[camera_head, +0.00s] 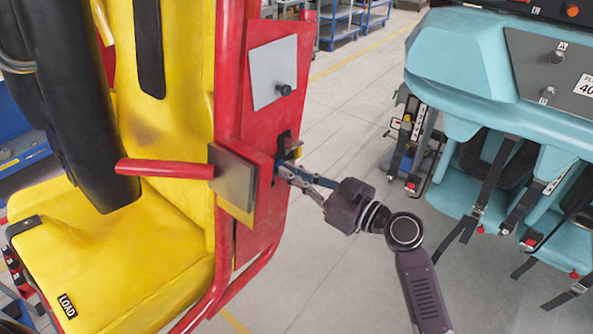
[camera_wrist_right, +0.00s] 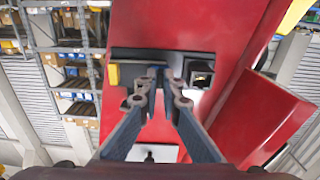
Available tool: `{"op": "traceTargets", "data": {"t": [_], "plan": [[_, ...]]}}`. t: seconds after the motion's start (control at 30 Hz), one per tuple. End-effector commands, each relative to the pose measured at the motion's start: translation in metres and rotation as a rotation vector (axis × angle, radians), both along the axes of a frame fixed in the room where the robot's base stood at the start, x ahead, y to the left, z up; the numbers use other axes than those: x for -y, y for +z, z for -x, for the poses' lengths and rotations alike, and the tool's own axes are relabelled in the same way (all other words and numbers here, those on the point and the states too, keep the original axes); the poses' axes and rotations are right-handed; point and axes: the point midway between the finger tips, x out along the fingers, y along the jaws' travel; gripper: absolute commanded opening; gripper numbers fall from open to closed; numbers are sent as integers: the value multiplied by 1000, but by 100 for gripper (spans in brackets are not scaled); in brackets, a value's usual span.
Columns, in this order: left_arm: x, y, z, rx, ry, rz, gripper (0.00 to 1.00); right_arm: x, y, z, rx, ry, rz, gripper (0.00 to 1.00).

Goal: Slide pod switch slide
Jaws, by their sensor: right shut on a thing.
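The pod is a yellow seat shell (camera_head: 110,255) with a red side frame, at the left of the head view. Its red side panel (camera_head: 262,215) has a dark slot with the slide switch (camera_head: 283,140). In the right wrist view the dark slot (camera_wrist_right: 180,55) lies straight ahead, with a yellow piece at its left end and a small socket-like opening at its right. My right gripper (camera_head: 283,170) reaches the slot from the right and is shut on the slide switch; its fingertips (camera_wrist_right: 162,85) hide most of the held part. My left gripper is not in view.
A grey plate with a black knob (camera_head: 285,90) sits above the slot. A red bar (camera_head: 165,169) and a metal plate (camera_head: 232,178) stick out beside the panel. A teal seat unit (camera_head: 460,75) stands at the right. Grey floor (camera_head: 345,120) lies free between them.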

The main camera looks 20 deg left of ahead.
Motion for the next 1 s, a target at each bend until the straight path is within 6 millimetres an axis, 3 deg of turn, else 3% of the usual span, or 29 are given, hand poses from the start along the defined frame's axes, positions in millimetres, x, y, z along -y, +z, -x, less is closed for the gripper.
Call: {"op": "traceTargets", "data": {"t": [0.23,0.27,0.4,0.67,0.83,1.0], "plan": [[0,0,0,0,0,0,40,-3,-2,4,-5,12,1,0],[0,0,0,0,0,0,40,-3,-2,4,-5,12,1,8],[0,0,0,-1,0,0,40,-3,-2,4,-5,11,1,23],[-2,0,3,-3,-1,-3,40,-2,-1,3,-3,8,1,23],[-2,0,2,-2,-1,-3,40,12,-2,7,-3,7,1,23],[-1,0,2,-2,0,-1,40,45,-2,19,-2,6,3,23]]}}
